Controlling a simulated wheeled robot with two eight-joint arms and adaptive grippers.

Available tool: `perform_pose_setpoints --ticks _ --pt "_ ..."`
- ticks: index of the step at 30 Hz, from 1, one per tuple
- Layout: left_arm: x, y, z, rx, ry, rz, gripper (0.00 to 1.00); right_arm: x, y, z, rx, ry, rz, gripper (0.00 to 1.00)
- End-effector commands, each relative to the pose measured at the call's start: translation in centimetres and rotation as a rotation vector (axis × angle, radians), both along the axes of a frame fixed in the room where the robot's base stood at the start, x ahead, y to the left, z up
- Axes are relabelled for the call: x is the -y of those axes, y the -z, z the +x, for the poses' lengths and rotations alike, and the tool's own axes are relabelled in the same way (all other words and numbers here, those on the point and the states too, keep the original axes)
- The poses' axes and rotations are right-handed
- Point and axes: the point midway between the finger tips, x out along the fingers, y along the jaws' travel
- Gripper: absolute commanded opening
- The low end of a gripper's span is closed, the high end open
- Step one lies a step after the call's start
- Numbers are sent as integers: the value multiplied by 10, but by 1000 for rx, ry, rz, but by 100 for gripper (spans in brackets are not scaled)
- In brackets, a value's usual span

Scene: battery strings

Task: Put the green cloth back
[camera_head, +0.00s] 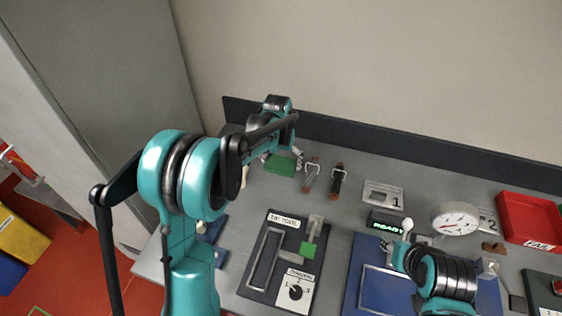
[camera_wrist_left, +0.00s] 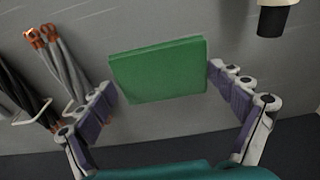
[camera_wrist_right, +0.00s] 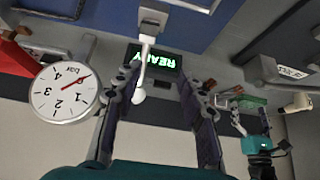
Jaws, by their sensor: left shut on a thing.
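The green cloth (camera_head: 280,165), a flat folded rectangle, is at the back left of the bench in the head view. My left gripper (camera_head: 282,156) is shut on it. In the left wrist view the cloth (camera_wrist_left: 158,70) sits between the two fingers of my left gripper (camera_wrist_left: 162,88); I cannot tell whether it touches the bench. My right gripper (camera_wrist_right: 158,88) is open at the right side of the bench, with a white-knobbed lever (camera_wrist_right: 141,85) between its spread fingers.
Two bundled straps (camera_head: 311,175) lie right of the cloth. A gauge (camera_head: 456,219), a READY display (camera_head: 385,224) and a red FAIL bin (camera_head: 527,218) stand to the right.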

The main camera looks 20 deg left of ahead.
Motion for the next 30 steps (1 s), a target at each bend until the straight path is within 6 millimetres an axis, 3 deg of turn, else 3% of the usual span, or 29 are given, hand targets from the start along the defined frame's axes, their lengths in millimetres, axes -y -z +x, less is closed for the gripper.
perform_pose_setpoints --ticks 2,14,17,30 --pt "0 2 0 0 0 0 100 0 1 0 0 0 0 40" --pt "0 -4 0 0 0 0 100 0 -3 0 0 0 0 40" --pt "0 -16 -1 0 0 0 100 0 -7 0 0 0 0 40" --pt "-1 -105 -12 0 0 0 100 0 -36 0 0 0 0 40"
